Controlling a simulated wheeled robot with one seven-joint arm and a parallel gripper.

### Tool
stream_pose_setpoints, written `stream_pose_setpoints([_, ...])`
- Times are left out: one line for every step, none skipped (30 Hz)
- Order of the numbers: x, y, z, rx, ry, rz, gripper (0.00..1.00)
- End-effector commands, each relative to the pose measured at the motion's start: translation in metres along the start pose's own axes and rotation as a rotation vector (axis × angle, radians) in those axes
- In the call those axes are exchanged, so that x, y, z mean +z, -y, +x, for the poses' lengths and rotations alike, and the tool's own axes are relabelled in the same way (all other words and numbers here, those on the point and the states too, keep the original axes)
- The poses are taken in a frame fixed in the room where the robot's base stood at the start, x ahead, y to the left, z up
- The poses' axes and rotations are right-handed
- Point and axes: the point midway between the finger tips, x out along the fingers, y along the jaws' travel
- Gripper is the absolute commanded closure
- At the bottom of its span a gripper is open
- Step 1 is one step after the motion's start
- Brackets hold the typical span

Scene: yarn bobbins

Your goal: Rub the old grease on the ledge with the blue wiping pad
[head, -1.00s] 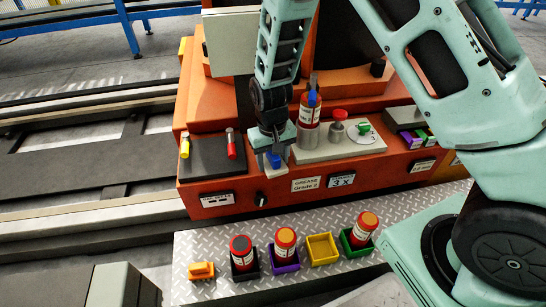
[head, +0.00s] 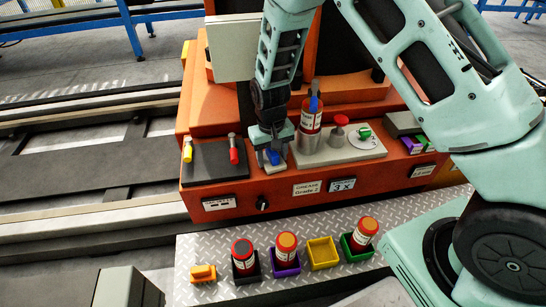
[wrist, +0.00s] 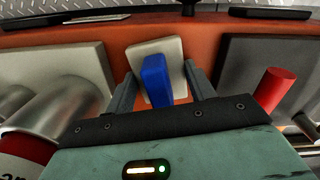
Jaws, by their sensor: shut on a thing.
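My gripper (head: 273,150) is shut on the blue handle of the wiping pad (head: 275,167). In the wrist view the blue handle (wrist: 157,80) stands between the two fingers, with the pad's pale block beyond it. The pad is at the orange ledge (head: 262,187) of the machine, near its front edge, between a dark plate and a grey plate. I cannot tell whether it touches the surface. No grease mark is visible; the pad and gripper may hide it.
The dark plate (head: 212,170) with a red and a yellow peg is left of the gripper. The grey plate (head: 340,151) with a bottle (head: 310,117) in a holder, a red knob and a dial is close on the right. Below, a metal tread plate (head: 215,255) carries bobbins in coloured trays.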

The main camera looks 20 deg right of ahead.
Motion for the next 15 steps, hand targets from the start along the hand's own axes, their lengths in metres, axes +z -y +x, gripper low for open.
stream_pose_setpoints([-0.003, -0.001, 0.000, 0.000, 0.000, 0.001, 0.64])
stream_pose_setpoints([-0.005, -0.001, 0.000, 0.000, -0.001, 0.001, 0.64])
stream_pose_setpoints([-0.008, -0.002, 0.000, 0.000, -0.002, 0.001, 0.64])
stream_pose_setpoints([-0.011, -0.003, 0.000, 0.000, -0.002, 0.001, 0.64])
stream_pose_setpoints([-0.013, -0.003, 0.000, 0.000, -0.002, 0.001, 0.64])
stream_pose_setpoints([-0.017, -0.004, 0.000, 0.000, -0.002, 0.001, 0.64])
stream_pose_setpoints([-0.019, -0.004, 0.001, 0.000, -0.001, 0.001, 0.64])
stream_pose_setpoints([-0.021, -0.004, 0.001, 0.000, -0.001, 0.001, 0.64])
stream_pose_setpoints([-0.025, -0.005, 0.001, 0.000, -0.001, 0.001, 0.64])
stream_pose_setpoints([-0.026, -0.005, 0.001, 0.000, -0.002, 0.001, 0.64])
stream_pose_setpoints([-0.028, -0.006, 0.001, 0.000, -0.001, 0.001, 0.64])
stream_pose_setpoints([-0.029, -0.006, 0.002, 0.000, -0.001, 0.001, 0.64])
stream_pose_setpoints([-0.030, -0.006, 0.002, 0.000, -0.001, 0.001, 0.64])
stream_pose_setpoints([-0.031, -0.006, 0.002, 0.000, -0.001, 0.001, 0.64])
stream_pose_setpoints([-0.032, -0.007, 0.002, 0.000, -0.001, 0.001, 0.64])
